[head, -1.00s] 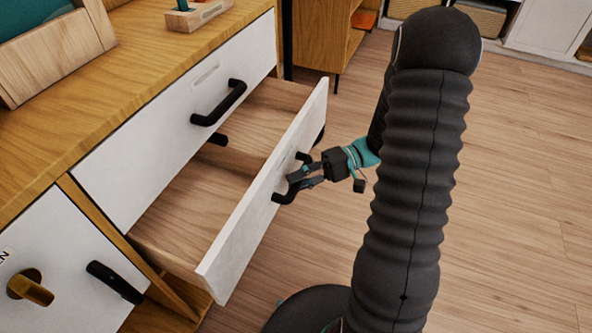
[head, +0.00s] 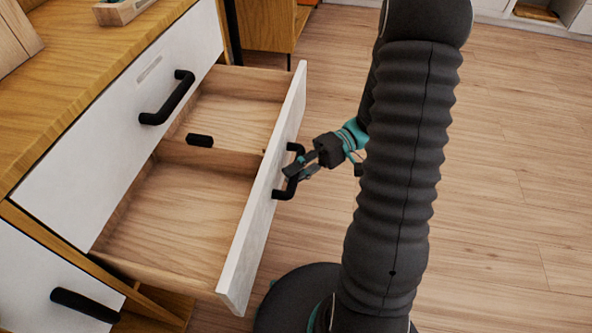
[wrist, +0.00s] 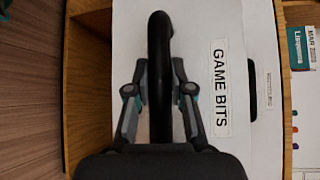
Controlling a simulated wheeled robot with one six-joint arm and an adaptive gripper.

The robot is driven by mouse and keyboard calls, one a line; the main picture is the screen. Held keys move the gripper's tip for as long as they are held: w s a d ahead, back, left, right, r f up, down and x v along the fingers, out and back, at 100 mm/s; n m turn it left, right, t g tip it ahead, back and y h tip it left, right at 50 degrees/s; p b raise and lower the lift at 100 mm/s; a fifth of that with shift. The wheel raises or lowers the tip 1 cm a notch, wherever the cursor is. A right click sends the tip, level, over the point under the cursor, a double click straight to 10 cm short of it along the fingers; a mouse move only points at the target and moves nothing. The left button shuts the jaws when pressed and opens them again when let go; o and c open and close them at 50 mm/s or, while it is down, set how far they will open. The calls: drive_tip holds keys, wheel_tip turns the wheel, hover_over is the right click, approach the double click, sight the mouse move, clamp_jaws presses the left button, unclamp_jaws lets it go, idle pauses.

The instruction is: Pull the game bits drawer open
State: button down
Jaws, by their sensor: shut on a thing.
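The game bits drawer (head: 262,215) has a white front and a wooden inside, and it stands well out from the cabinet. A wooden divider crosses it, and a small black block (head: 200,140) shows near the divider. The wrist view shows its "GAME BITS" label (wrist: 220,88) beside the black bar handle (wrist: 160,40). The handle also shows in the head view (head: 281,193). My gripper (head: 291,172) is at the outer side of the drawer front, shut on the handle. In the wrist view its fingers (wrist: 160,90) lie on both sides of the bar.
Above is a closed white drawer with a black handle (head: 168,98). A white door with a black handle (head: 86,305) is at lower left. A wooden holder (head: 122,10) stands on the cabinet top. The wood floor (head: 500,200) at right is clear.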

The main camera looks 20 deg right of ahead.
drive_tip(key=shift+s, duration=0.15)
drive_tip(key=c, duration=1)
unclamp_jaws()
drive_tip(key=shift+a, duration=0.1)
drive_tip(key=v, duration=1.2)
